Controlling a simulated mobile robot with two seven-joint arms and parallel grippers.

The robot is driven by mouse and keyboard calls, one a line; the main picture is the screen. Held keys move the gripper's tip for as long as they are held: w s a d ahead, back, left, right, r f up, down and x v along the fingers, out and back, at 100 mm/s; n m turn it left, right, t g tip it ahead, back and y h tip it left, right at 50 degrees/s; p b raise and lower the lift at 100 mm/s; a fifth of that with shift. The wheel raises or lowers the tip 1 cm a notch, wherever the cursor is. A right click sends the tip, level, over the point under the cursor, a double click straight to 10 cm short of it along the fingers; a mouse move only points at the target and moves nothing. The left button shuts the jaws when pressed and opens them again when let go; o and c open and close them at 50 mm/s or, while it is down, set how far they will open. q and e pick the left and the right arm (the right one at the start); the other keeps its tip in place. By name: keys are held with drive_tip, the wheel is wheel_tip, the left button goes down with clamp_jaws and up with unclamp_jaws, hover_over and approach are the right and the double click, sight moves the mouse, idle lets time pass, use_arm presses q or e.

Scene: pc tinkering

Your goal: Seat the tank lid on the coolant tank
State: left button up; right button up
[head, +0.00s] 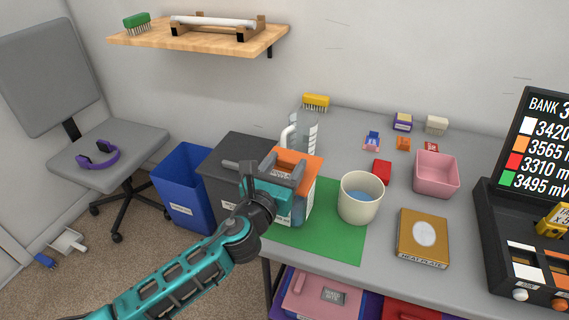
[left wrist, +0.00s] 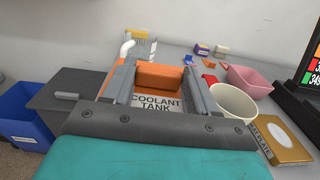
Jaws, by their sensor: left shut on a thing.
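The orange tank lid (head: 312,161) is at the top of the coolant tank, above the green mat (head: 335,240). My left gripper (head: 270,165) is shut on the lid. In the left wrist view an orange block (left wrist: 158,77) sits between the two fingers, with a "COOLANT TANK" label (left wrist: 155,103) just below it. The seam is hidden, so I cannot tell whether the lid is fully down or level. My right gripper is not in view.
A cream pot (head: 360,208) stands close right of the tank, and a clear jug (head: 304,132) close behind. A dark grey box (head: 230,160) is to the left. A pink bin (head: 436,172) and a heat plate box (head: 423,240) are farther right.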

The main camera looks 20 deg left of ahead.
use_arm(q)
drive_tip(key=shift+f, duration=0.1)
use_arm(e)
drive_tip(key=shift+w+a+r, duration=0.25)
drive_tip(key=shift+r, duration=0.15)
use_arm(q)
drive_tip(key=shift+f, duration=0.15)
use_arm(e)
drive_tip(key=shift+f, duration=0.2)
use_arm(q)
drive_tip(key=shift+f+b, duration=0.25)
drive_tip(key=shift+b, duration=0.1)
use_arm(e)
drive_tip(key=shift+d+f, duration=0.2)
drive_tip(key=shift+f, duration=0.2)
use_arm(q)
drive_tip(key=shift+f+b, duration=0.55)
drive_tip(key=shift+f, duration=0.15)
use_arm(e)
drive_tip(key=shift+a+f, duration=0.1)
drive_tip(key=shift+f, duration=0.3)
use_arm(q)
drive_tip(key=o, duration=1.1)
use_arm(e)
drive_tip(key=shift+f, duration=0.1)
